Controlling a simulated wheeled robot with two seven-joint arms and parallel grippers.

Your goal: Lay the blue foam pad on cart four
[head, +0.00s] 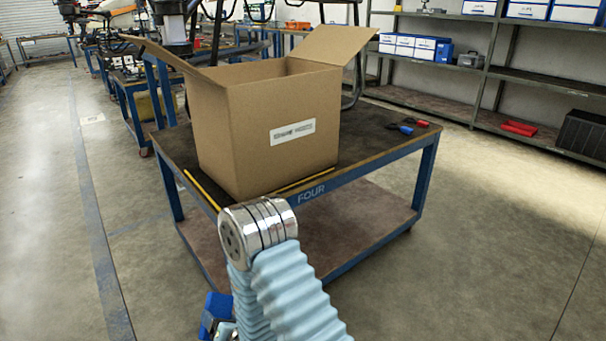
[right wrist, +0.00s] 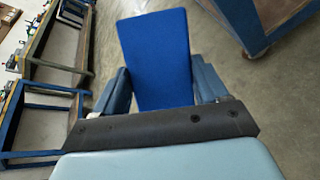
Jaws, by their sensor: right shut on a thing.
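The blue foam pad (right wrist: 155,55) is a flat, bright blue panel in the right wrist view. It stands out from between the two fingers of my right gripper (right wrist: 160,88), which is shut on it. In the head view my right arm reaches up from the bottom, and a small blue patch (head: 213,312) shows low beside its sleeve; I cannot tell whether it is pad or gripper. Cart four (head: 365,140), with a dark top, blue frame and "FOUR" on its front edge, stands beyond the arm. The pad is off the cart. My left gripper is not in view.
An open cardboard box (head: 270,120) takes up much of the cart's top. Yellow strips (head: 201,190) lie along its base. Small red and blue items (head: 408,127) lie at the right end. Shelving (head: 480,75) stands behind; the floor to the right is clear.

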